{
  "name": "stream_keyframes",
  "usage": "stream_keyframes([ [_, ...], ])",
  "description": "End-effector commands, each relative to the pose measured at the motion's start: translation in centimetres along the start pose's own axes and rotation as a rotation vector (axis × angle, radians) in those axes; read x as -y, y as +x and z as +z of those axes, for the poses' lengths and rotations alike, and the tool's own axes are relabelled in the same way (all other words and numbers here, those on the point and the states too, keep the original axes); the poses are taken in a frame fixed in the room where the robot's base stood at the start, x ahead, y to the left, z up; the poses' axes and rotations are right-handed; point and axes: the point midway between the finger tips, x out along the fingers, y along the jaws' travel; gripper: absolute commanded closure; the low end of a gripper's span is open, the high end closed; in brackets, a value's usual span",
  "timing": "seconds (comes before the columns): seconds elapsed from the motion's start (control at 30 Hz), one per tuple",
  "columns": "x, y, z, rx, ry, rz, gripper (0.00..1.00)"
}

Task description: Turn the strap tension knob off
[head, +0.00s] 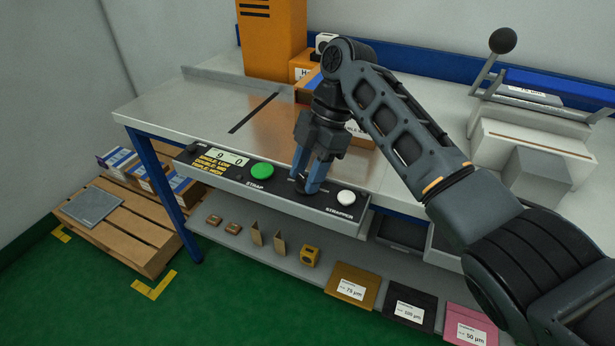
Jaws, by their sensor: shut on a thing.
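The strapper's control panel (232,183) runs along the front edge of the steel table. It has a display (221,157) reading what looks like two zeros, yellow lettering, a round green button (262,170) marked STRAP and a white button (346,197). My gripper (307,188) points down at the panel between these two buttons. Its blue fingers are shut on a dark knob (302,187), taken to be the strap tension knob. The fingers hide most of the knob, so its pointer and setting cannot be read.
Cardboard boxes (357,130) stand behind my gripper on the table, near an orange cabinet (272,40). A white machine with a black ball lever (502,40) stands at the right. A lower shelf (235,238) holds small items and film packs. A wooden pallet (117,235) lies at the left.

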Motion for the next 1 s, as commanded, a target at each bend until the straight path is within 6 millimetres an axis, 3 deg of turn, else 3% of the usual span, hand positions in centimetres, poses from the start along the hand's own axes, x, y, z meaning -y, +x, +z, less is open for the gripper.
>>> stream_keyframes([
  [0.3,-0.14,0.07,-0.01,0.002,-0.125,-0.051,0.88],
  [0.87,-0.14,-0.03,-0.01,0.002,-0.156,-0.063,0.88],
  [0.9,-0.14,-0.04,-0.01,0.002,-0.156,-0.063,0.57],
  [1.0,-0.14,-0.03,-0.02,0.002,-0.156,-0.063,0.47],
])
